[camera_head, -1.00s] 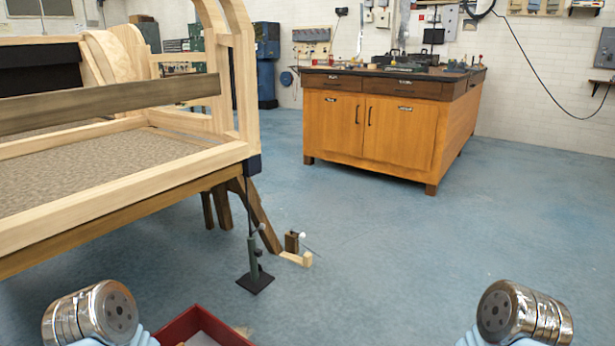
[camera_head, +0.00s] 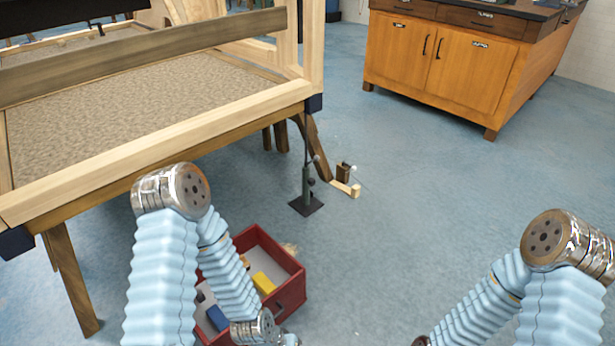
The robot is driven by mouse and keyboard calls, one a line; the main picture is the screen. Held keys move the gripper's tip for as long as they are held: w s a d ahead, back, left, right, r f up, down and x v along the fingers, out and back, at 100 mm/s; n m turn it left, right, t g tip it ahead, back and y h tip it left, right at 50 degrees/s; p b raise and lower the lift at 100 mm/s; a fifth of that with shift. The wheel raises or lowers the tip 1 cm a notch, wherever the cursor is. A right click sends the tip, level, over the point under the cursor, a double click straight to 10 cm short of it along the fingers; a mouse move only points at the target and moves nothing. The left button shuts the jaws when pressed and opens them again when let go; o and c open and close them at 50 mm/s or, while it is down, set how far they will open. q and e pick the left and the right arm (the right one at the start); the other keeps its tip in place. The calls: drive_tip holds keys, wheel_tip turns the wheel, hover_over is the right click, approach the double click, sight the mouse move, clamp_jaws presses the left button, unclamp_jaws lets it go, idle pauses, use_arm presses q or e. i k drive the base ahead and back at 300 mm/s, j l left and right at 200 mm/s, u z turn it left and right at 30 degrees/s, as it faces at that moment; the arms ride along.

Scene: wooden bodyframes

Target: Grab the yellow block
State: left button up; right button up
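The yellow block (camera_head: 263,283) lies inside a red open box (camera_head: 296,284) on the floor, below and in front of the wooden frame. My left arm reaches across the left part of the box. Its lower end is at the bottom of the picture near the box's front side, and I cannot make out its gripper fingers. My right arm comes in at the lower right, well apart from the box, and its gripper is not in view.
A blue block (camera_head: 217,317) is also in the box. The wooden bodyframe (camera_head: 150,151) stands behind and to the left. A jack stand (camera_head: 307,186) and a small wooden piece (camera_head: 345,187) are beyond the box. An orange cabinet (camera_head: 440,62) stands at the back right.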

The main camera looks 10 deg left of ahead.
sight(263, 283)
drive_tip(key=u, duration=1.1)
